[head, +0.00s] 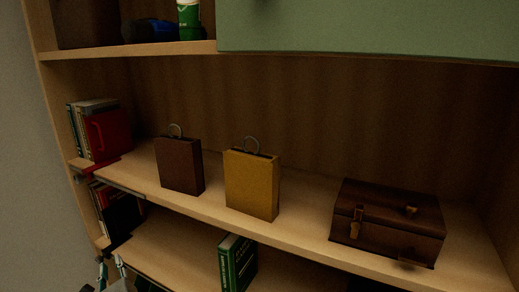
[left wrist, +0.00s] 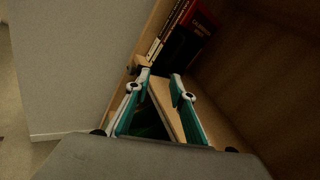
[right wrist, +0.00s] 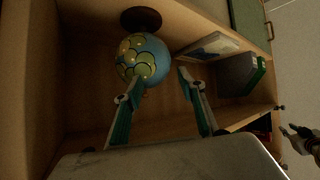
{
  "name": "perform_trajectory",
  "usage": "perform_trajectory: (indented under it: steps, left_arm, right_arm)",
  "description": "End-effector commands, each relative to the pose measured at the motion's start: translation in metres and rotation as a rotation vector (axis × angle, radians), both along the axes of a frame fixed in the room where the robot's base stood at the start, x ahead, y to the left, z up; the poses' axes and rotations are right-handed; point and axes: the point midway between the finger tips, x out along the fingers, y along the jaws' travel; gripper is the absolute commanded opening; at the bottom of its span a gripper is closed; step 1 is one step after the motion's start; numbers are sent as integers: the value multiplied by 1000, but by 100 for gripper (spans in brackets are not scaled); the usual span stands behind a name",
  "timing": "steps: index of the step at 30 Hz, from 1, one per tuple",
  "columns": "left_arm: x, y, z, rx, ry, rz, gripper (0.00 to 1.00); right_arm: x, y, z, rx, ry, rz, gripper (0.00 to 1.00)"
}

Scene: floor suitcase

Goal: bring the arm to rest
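My left gripper (head: 110,264) shows at the bottom left of the head view, low in front of the shelf unit. In the left wrist view its two fingers (left wrist: 161,78) stand apart with nothing between the tips, so it is open and empty. My right gripper (right wrist: 161,80) shows in the right wrist view with its fingers spread and empty. A globe (right wrist: 142,58) with green and yellow patches is beyond its fingers, nearer the left one. I cannot tell whether that finger touches it. I cannot make out the right gripper in the head view.
The middle shelf (head: 300,235) holds red-spined books (head: 105,133), a brown bag (head: 178,165), a yellow bag (head: 252,184) and a brown case (head: 388,222). A green book (head: 237,262) stands below. A green panel (head: 370,30) covers the upper right.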

Motion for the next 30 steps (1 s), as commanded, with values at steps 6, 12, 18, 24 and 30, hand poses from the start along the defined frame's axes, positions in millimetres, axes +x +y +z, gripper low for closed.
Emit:
perform_trajectory:
  steps: [6, 12, 18, 24, 30]
  left_arm:
    - [-91, -18, -36, -609, -186, 168, 23]
    - [-158, -47, -58, -1040, -290, 350, 23]
    - [-201, -71, -67, -1284, -337, 490, 23]
    - [-236, -92, -70, -1461, -365, 618, 23]
    - [-243, -116, -87, -1591, -362, 657, 23]
  right_arm:
    - [0, 0, 0, 0, 0, 0, 40]
    - [0, 0, 0, 0, 0, 0, 40]
    - [0, 0, 0, 0, 1, 0, 40]
    - [0, 0, 0, 0, 1, 0, 40]
    - [0, 0, 0, 0, 1, 0, 40]
